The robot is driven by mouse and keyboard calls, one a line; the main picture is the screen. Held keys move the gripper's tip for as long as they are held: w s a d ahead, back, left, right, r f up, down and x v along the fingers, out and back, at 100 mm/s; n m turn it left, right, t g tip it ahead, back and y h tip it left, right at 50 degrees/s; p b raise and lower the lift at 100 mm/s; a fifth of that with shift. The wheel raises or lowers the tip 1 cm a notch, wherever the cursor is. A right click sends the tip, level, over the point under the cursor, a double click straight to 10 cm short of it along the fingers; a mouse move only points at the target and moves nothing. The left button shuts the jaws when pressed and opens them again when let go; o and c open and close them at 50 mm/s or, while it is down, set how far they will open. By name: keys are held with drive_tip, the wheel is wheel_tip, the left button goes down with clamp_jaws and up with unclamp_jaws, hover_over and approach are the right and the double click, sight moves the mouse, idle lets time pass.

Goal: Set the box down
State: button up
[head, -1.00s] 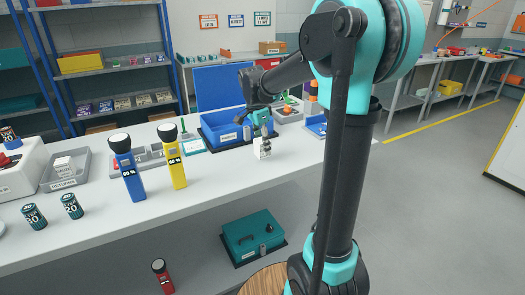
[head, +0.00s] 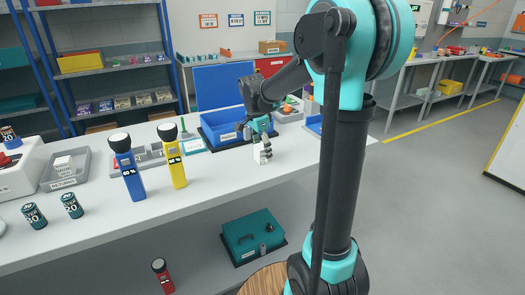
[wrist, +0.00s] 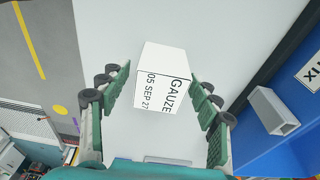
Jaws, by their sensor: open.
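The small white box (head: 257,157) appears to stand upright on the white counter (head: 215,200), at the right of the flashlights. In the wrist view the box (wrist: 163,75) reads GAUZE and 05 SEP 27. My gripper (head: 265,148) is above and around it, pointing down. The wrist view shows its green fingers (wrist: 161,88) spread wide, one on each side of the box, with a gap on both sides. The underside of the box is hidden.
A blue bin (head: 220,128) stands just behind the box. A yellow flashlight (head: 176,165) and a blue flashlight (head: 130,175) stand to the left. The counter in front of the box is clear. A teal case (head: 253,238) lies below the counter top.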

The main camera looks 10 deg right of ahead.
sight(258, 147)
wheel_tip(258, 147, up, 12)
drive_tip(key=a, duration=0.1)
drive_tip(key=shift+s+a, duration=0.3)
drive_tip(key=shift+a, duration=0.1)
idle(0.3)
